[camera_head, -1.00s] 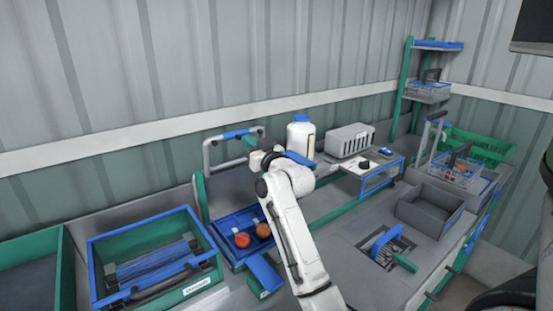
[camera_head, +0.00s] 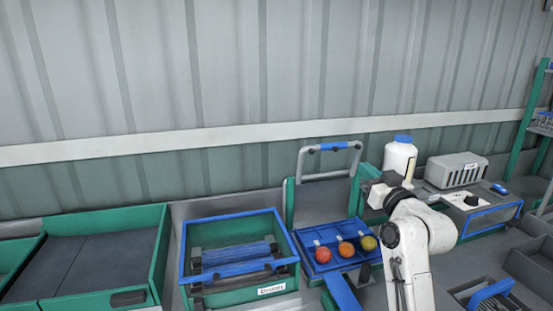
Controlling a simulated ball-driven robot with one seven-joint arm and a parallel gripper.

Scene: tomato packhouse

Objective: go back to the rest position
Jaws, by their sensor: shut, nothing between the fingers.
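My white arm stands at the right of the head view, with its end raised and bent left. My gripper (camera_head: 373,190) is the dark grey end beside the back right of the blue tray, above the bench. It is shut with nothing held; its fingertips are hard to make out at this size. In the blue tray (camera_head: 317,268) lie a red tomato (camera_head: 323,254), an orange tomato (camera_head: 346,249) and a yellow-green tomato (camera_head: 369,243), in a row. The gripper is apart from them.
A green crate with blue rims (camera_head: 232,216) stands left of the tray, with a wide green-sided bin (camera_head: 160,262) further left. Behind my arm are a white bottle with a blue cap (camera_head: 399,161) and a grey vented box (camera_head: 456,170). Grey bins stand at right.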

